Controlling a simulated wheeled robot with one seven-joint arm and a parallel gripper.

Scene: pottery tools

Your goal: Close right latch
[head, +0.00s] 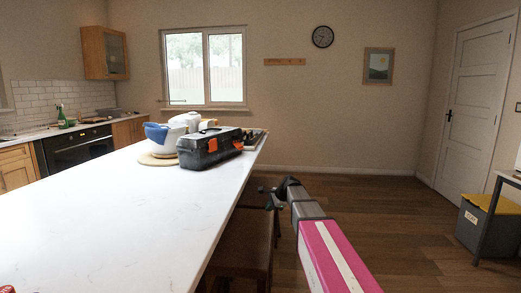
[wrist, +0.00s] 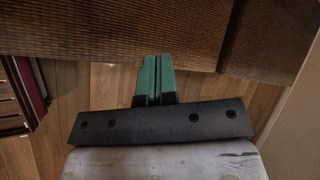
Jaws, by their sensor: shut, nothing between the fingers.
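A dark grey toolbox (head: 195,152) stands on the white counter near its far right end, in the head view. Its front shows an orange latch (head: 212,145) on the left and another orange latch (head: 238,145) on the right. They are too small to tell whether they are open or closed. My gripper (head: 265,191) is beyond the counter's right edge, lower and nearer than the toolbox, and apart from it. In the wrist view its teal fingers (wrist: 153,76) are together and empty. The toolbox is not seen in the wrist view.
A brown stool (head: 243,240) is below the counter edge. Floor is open to the right.

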